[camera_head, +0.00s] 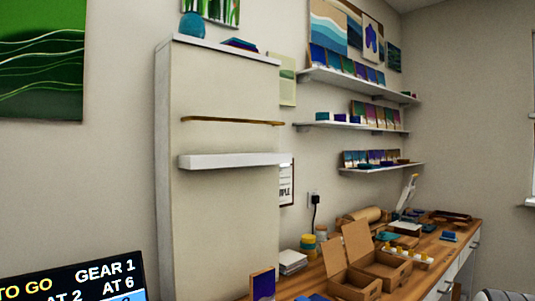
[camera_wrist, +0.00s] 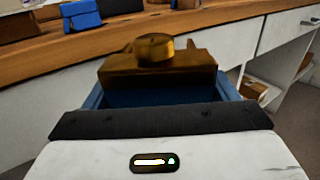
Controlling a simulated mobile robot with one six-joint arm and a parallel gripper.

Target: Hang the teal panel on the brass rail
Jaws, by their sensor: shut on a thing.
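The brass rail (camera_head: 232,121) is a thin horizontal bar on the front of the tall cream wall panel in the head view. Nothing hangs on it. In the wrist view my gripper (camera_wrist: 160,92) is shut on a brown block (camera_wrist: 130,75) with a round brass knob (camera_wrist: 154,48) on top. Dark blue surfaces lie below and beside the block. I cannot tell whether the block is part of the teal panel; no face of that panel shows clearly. My gripper is not in the head view, so its distance from the rail cannot be told.
A white ledge (camera_head: 230,160) juts out just below the rail. A teal vase (camera_head: 193,24) stands on top of the cream panel. Shelves (camera_head: 360,82) of small panels are at right. The wooden workbench (camera_head: 410,268) holds open cardboard boxes (camera_head: 360,250) and jars.

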